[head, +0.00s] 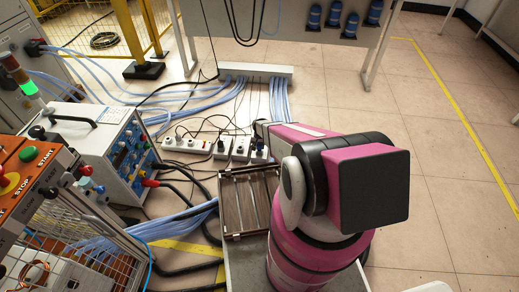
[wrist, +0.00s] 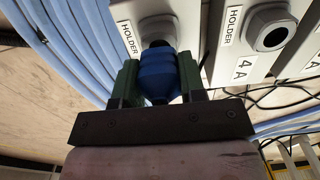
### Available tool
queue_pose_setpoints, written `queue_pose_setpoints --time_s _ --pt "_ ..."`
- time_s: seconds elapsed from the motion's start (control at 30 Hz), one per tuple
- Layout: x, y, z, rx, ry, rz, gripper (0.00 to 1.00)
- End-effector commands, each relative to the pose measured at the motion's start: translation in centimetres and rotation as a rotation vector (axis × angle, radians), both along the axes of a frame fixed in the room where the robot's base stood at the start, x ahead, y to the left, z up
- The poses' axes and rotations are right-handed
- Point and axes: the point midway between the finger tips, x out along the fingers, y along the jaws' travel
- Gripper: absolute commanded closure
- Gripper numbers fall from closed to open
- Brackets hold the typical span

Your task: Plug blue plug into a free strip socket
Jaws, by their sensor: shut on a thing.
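My gripper (wrist: 158,62) has green fingers on a dark palm bar and is shut on the sides of the blue plug (wrist: 158,80) in the wrist view. The plug's far end points at a dark round opening in a white panel labelled HOLDER (wrist: 125,32). I cannot tell how deep it sits there. To its right is another holder (wrist: 272,37), marked 4 A, with a grey ring around a dark hole. In the head view the white socket strip (head: 187,145) lies on the floor, with black plugs and cables around it.
Blue cables (wrist: 70,40) run close left of my gripper in the wrist view. Several blue plugs (head: 335,14) hang on a grey panel. The right floor is clear.

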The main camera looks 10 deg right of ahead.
Motion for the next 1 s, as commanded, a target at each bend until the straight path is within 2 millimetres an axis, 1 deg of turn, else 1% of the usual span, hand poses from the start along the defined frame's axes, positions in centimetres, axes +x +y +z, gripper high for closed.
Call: queue_pose_setpoints --time_s 1.0 --pt "0.0 0.0 3.5 0.000 0.000 0.000 1.00"
